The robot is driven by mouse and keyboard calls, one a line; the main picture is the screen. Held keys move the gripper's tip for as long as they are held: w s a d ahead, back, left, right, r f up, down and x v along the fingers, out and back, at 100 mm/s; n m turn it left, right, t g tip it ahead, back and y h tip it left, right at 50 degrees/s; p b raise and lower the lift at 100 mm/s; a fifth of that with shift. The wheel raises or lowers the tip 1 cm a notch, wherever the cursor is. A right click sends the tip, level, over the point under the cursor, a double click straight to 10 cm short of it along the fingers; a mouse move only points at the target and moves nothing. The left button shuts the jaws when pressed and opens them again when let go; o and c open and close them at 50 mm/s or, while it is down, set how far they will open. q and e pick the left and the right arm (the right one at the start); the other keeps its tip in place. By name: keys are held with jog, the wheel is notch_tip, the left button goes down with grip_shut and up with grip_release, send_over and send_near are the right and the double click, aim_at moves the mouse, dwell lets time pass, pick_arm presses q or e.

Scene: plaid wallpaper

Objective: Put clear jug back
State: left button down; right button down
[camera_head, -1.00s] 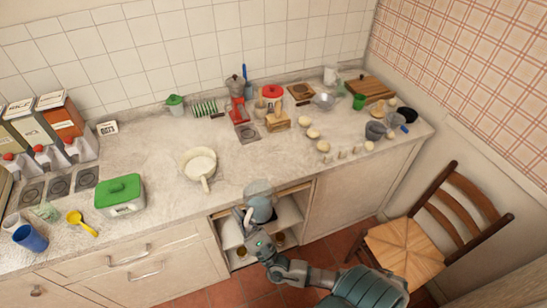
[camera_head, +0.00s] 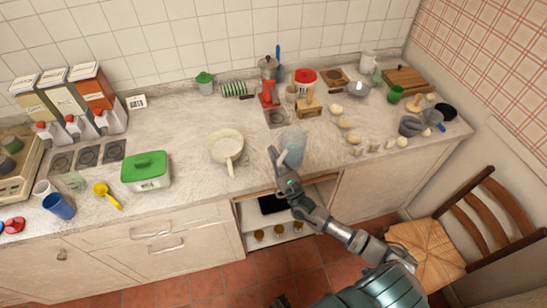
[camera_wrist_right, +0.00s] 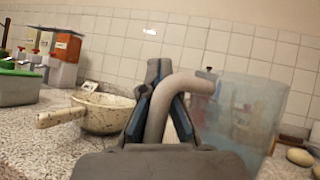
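The clear jug (camera_head: 293,146), bluish and see-through, is at the front edge of the counter, above the open cabinet. My right gripper (camera_head: 275,160) is shut on its handle from the left front. In the right wrist view the jug (camera_wrist_right: 252,112) stands upright on the right, its pale curved handle between the fingers of my right gripper (camera_wrist_right: 163,90). I cannot tell whether its base touches the counter. The open cabinet (camera_head: 240,222) below has a dark item on its upper shelf and several small yellowish items lower down. My left gripper is not in view.
A cream pan (camera_head: 226,148) stands just left of the jug, its handle toward the front. A red-topped item (camera_head: 305,77), a wooden block (camera_head: 309,106) and several pale round items lie behind and right. A chair (camera_head: 440,245) stands right. Counter between the pan and jug is clear.

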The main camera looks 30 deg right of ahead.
jog(key=f, duration=0.3)
jog(key=shift+w+a+f, duration=0.1)
jog(key=shift+w+a, duration=0.1)
jog(key=shift+w, duration=0.2)
jog(key=shift+f, duration=0.15)
jog(key=shift+d, duration=0.15)
jog(key=c, duration=1.3)
grip_release()
jog(key=shift+d, duration=0.1)
jog(key=shift+c, duration=0.2)
